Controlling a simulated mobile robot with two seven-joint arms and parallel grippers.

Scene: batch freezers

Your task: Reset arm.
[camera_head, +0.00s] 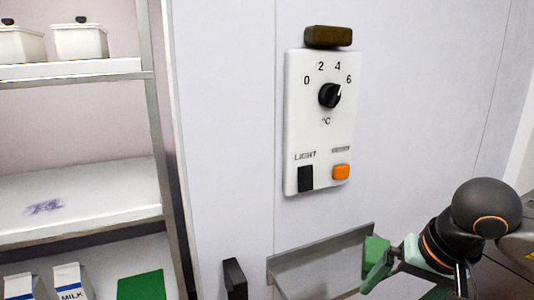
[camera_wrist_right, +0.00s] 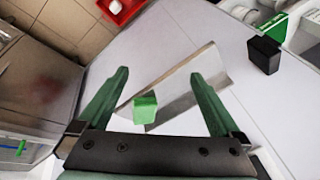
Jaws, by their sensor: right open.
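My right gripper (camera_head: 385,268) is at the lower right of the head view, in front of a small metal wall shelf (camera_head: 318,262). In the wrist view the right gripper (camera_wrist_right: 163,80) has its two green fingers spread wide apart. A small bright green block (camera_wrist_right: 145,108) shows between the fingers, at the metal shelf (camera_wrist_right: 172,78); the block (camera_head: 376,246) also shows beside the gripper in the head view. I cannot tell whether a finger touches it. My left gripper is in neither view.
A white control panel (camera_head: 319,130) with a black dial (camera_head: 330,95) is on the wall above. A black handle-like piece (camera_head: 235,278) stands out left of the metal shelf. Open shelving (camera_head: 75,205) at left holds white tubs (camera_head: 80,42) and milk cartons (camera_head: 70,283).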

